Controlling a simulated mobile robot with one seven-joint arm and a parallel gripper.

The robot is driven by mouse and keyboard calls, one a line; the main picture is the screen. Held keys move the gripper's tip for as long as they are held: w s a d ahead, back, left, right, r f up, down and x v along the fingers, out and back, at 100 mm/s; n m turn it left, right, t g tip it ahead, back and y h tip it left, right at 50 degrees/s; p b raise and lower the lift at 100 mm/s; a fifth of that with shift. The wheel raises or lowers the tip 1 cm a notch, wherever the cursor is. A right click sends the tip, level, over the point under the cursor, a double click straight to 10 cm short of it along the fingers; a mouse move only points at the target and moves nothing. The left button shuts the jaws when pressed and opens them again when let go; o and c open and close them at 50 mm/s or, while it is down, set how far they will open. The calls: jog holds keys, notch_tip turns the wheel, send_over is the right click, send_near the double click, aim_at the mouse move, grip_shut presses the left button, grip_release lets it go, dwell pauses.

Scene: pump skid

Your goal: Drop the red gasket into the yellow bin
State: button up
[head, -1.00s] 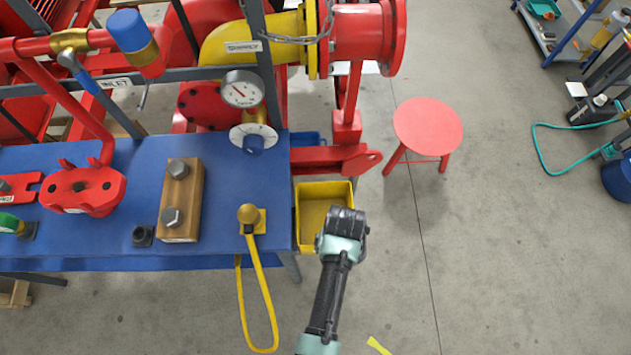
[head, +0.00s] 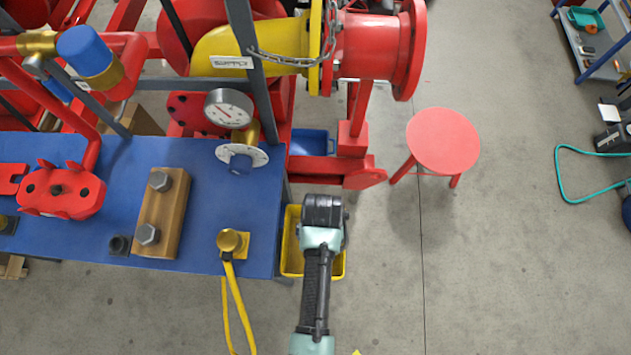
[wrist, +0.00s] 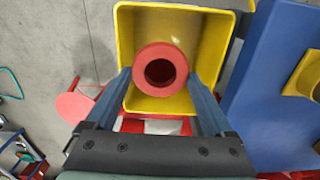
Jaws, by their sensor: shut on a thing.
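The red gasket (wrist: 160,70) is a thick red ring with a round hole. In the wrist view it sits between the two fingers of my gripper (wrist: 162,85), which is shut on it. The yellow bin (wrist: 128,40) lies behind and below the gasket in that view, its open inside facing the camera. In the head view the yellow bin (head: 290,255) stands off the right end of the blue bench. My gripper (head: 322,205) covers much of the bin there, and the gasket is hidden from the head camera.
The blue bench (head: 200,210) is left of the bin, with a brass fitting and yellow strap (head: 230,242) near its corner. A red stool (head: 443,140) stands to the right. A blue container (head: 308,142) sits behind.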

jog(key=shift+f+b, duration=0.3)
jog(key=shift+f, duration=0.4)
jog(key=shift+r, duration=0.1)
jog(key=o, duration=1.1)
notch_tip(320, 180, up, 13)
jog(key=shift+f, duration=0.1)
jog(key=shift+w, duration=0.1)
